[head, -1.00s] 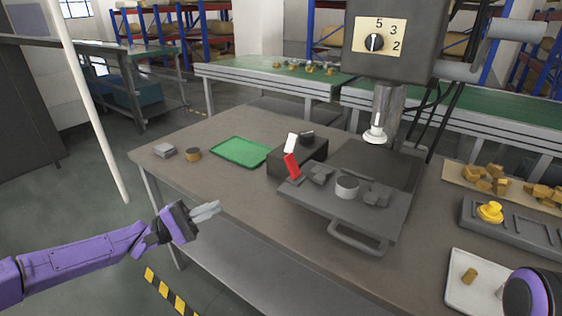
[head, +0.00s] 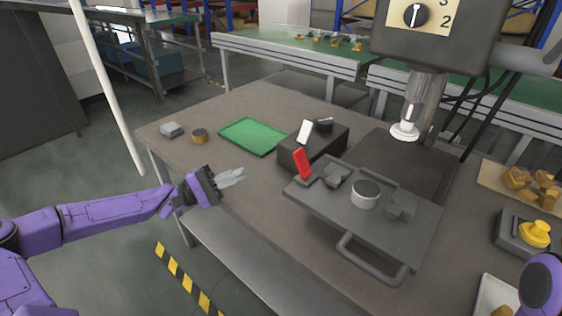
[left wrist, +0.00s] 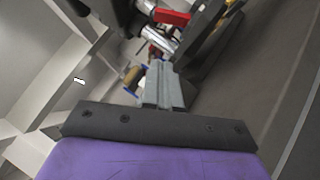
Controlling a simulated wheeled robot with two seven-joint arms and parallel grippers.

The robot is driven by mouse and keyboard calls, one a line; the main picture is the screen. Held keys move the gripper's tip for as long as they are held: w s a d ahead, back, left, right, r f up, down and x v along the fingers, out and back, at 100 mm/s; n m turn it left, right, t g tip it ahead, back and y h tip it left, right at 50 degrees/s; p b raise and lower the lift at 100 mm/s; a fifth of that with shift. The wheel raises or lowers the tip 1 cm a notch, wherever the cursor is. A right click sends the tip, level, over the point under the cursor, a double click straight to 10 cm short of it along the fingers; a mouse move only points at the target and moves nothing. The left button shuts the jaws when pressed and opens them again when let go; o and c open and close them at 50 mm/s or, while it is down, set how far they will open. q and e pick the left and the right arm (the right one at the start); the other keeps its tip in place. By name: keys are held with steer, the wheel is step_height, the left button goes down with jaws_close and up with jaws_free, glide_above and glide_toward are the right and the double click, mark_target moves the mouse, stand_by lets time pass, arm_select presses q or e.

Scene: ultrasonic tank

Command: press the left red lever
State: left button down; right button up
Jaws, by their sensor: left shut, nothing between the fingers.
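The red lever (head: 302,163) stands tilted at the left corner of the grey fixture plate (head: 330,212), in front of a dark box with a white lever (head: 304,131). My left gripper (head: 232,177) is shut and empty, to the left of the red lever and apart from it, near the table's front edge. In the left wrist view the shut fingers (left wrist: 163,85) point forward, with a red piece (left wrist: 171,17) beyond them at the top. Part of my right arm (head: 541,286) shows at the lower right; its fingers are out of the picture.
A green tray (head: 252,135), a grey block (head: 172,130) and a brown round piece (head: 200,135) lie at the left. Bare table lies before the green tray.

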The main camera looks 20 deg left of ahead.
mark_target(298, 158)
arm_select(q)
steer(key=w+d+r+p, duration=0.1)
steer(key=d, duration=0.2)
steer(key=w+d+r+p, duration=0.1)
steer(key=d+r+p, duration=0.1)
steer(key=d, duration=0.2)
steer(key=w+d+r+p, duration=0.1)
steer(key=d+r, duration=0.1)
steer(key=d, duration=0.1)
steer(key=shift+d, duration=0.4)
steer(key=shift+w, duration=0.1)
steer(key=shift+d, duration=0.1)
steer(key=shift+r+m+g, duration=0.15)
steer(key=shift+m+g, duration=0.15)
steer(key=shift+m, duration=0.1)
steer(key=shift+b, duration=0.3)
